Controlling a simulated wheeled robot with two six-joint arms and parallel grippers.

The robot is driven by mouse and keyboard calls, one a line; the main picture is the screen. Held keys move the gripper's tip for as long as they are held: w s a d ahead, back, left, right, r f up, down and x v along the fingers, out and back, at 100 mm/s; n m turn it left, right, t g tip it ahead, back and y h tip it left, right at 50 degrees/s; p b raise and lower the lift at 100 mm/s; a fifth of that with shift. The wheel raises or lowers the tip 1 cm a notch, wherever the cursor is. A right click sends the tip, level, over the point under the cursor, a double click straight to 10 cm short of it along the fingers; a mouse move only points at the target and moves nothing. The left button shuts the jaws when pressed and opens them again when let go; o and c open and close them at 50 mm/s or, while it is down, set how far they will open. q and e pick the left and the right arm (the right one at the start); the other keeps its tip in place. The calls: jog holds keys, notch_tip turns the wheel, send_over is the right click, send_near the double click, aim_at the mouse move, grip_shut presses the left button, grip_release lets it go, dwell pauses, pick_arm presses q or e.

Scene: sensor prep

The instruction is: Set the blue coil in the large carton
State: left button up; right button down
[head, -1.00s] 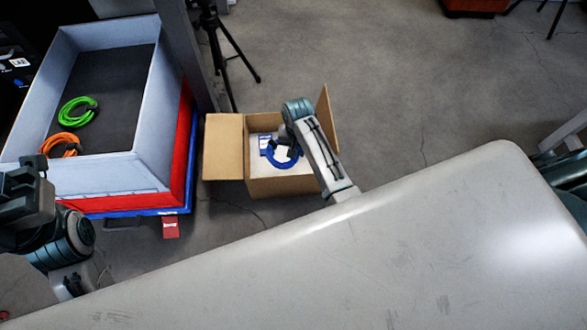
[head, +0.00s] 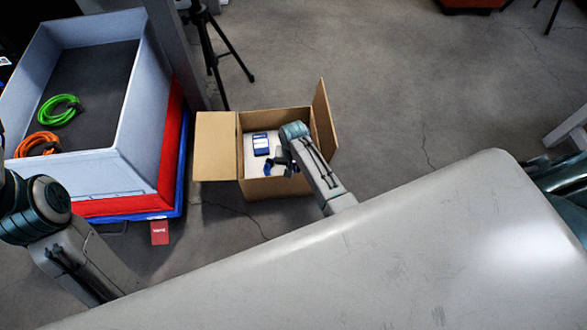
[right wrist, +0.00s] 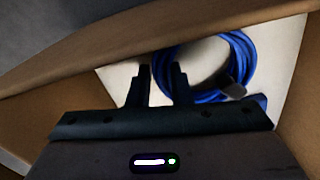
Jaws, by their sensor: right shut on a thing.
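The large carton (head: 262,189) stands open on the floor with its flaps spread. My right gripper (head: 281,160) reaches down into it and is shut on the blue coil (head: 268,168), which is mostly hidden by the gripper in the head view. In the right wrist view, the blue coil (right wrist: 238,50) shows as a ring inside the carton walls (right wrist: 292,120), by the fingers of the right gripper (right wrist: 163,75). I cannot tell whether the coil touches the carton's bottom. My left arm comes in at the left edge, its gripper out of the picture.
A tripod (head: 212,50) stands behind the carton.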

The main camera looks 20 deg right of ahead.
jog(key=shift+f, duration=0.15)
jog(key=c, duration=1.3)
grip_release()
